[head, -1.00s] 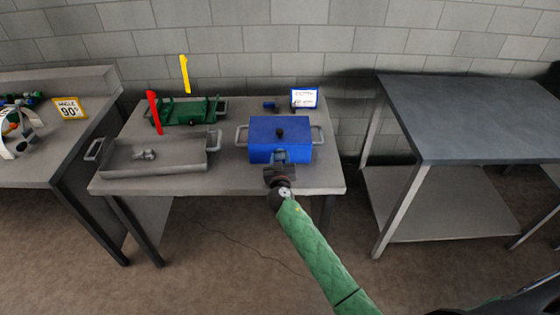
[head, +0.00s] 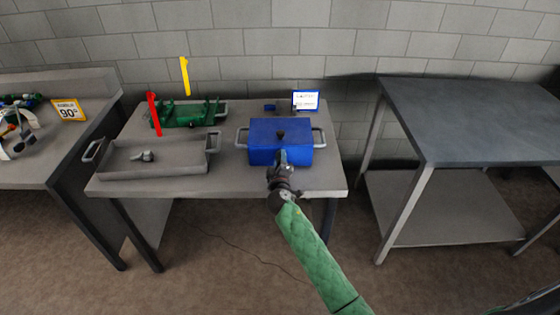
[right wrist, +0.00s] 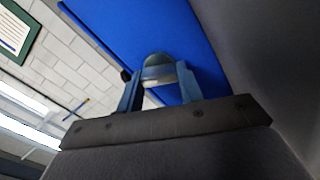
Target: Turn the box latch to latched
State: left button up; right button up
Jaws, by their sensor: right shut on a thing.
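The blue box (head: 262,140) stands on the middle table, its lid down and a dark knob (head: 280,135) on top. My right gripper (head: 281,157) is at the middle of the box's front face in the head view. In the right wrist view, its two blue-grey fingers (right wrist: 159,84) are on either side of a rounded grey latch (right wrist: 157,66) on the blue face, shut on it. In the head view the gripper hides the latch, and I cannot tell its exact angle. My left gripper is not in view.
A grey tray (head: 185,168) with a small grey part (head: 145,156) lies left of the box. A green rack (head: 187,112), a red bar (head: 154,113) and a yellow bar (head: 185,76) are behind it. A small sign (head: 305,100) stands behind the box. A bare table (head: 470,115) is at right.

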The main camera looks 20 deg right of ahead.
jog(key=shift+n, duration=1.2)
jog(key=shift+n+p, duration=0.35)
jog(key=shift+n, duration=0.45)
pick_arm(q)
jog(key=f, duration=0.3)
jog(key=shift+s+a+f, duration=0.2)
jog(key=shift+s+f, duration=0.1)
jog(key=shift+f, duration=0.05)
pick_arm(e)
jog(key=shift+a+n, duration=0.1)
jog(key=shift+n, duration=0.3)
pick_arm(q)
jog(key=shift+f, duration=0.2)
pick_arm(e)
jog(key=shift+f, duration=0.1)
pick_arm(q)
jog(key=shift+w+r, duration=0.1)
pick_arm(e)
jog(key=o, duration=1)
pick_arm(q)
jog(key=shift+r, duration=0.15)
